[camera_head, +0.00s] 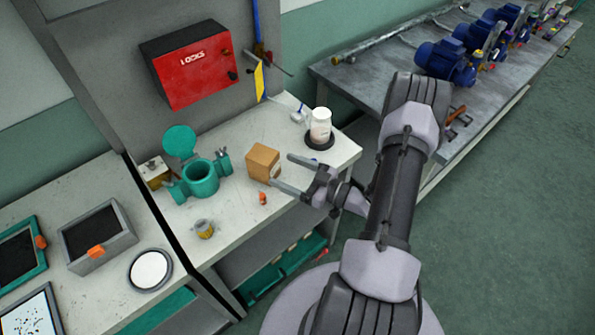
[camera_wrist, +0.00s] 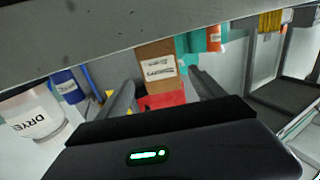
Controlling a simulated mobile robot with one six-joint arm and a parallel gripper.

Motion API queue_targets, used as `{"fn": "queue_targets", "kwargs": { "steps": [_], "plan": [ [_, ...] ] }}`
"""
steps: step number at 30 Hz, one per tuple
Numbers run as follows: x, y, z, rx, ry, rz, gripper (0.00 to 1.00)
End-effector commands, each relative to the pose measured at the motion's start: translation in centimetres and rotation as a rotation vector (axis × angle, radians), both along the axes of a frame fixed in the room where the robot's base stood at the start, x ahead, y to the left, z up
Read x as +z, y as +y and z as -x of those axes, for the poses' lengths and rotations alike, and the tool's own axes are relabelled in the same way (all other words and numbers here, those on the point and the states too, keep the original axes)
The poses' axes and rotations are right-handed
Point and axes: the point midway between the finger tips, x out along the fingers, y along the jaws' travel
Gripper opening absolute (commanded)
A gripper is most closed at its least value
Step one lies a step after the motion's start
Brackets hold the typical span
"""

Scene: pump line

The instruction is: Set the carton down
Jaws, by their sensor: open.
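The carton (camera_head: 263,162) is a small brown box with a white label. It stands upright on the light-topped bench (camera_head: 240,225), near its middle. My gripper (camera_head: 280,170) is open just to the right of the carton, its two fingers pointing toward it. In the wrist view the carton (camera_wrist: 157,60) shows straight ahead, between and beyond the spread fingers (camera_wrist: 162,76). Nothing is held. I cannot tell exactly how far the fingertips are from the carton.
A teal lidded pot (camera_head: 200,180) stands left of the carton. A white jar (camera_head: 320,125) on a dark disc stands behind right. A small orange item (camera_head: 262,198) and a brass fitting (camera_head: 204,229) lie in front. A red box (camera_head: 193,64) hangs on the back panel.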

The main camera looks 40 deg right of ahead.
Motion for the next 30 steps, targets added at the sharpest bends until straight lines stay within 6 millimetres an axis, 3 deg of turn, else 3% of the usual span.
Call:
{"fn": "queue_targets", "kwargs": {
  "steps": [3, 7, 12, 15, 17, 24, 30],
  "plan": [
    [0.2, -1.1, 2.3, -0.004, 0.000, -0.001, 0.78],
    [0.2, -1.8, 3.8, -0.002, 0.000, -0.001, 0.82],
    [2.6, -3.8, 7.7, -0.004, 0.001, -0.002, 0.82],
    [2.3, -4.0, 8.7, 0.002, 0.001, 0.000, 0.82],
    [1.8, -3.5, 7.9, 0.009, 0.001, 0.000, 0.82],
    [1.3, -0.4, 1.3, 0.011, 0.000, 0.001, 0.82],
    [1.5, 0.8, -1.6, 0.006, 0.001, 0.000, 0.82]
  ]
}}
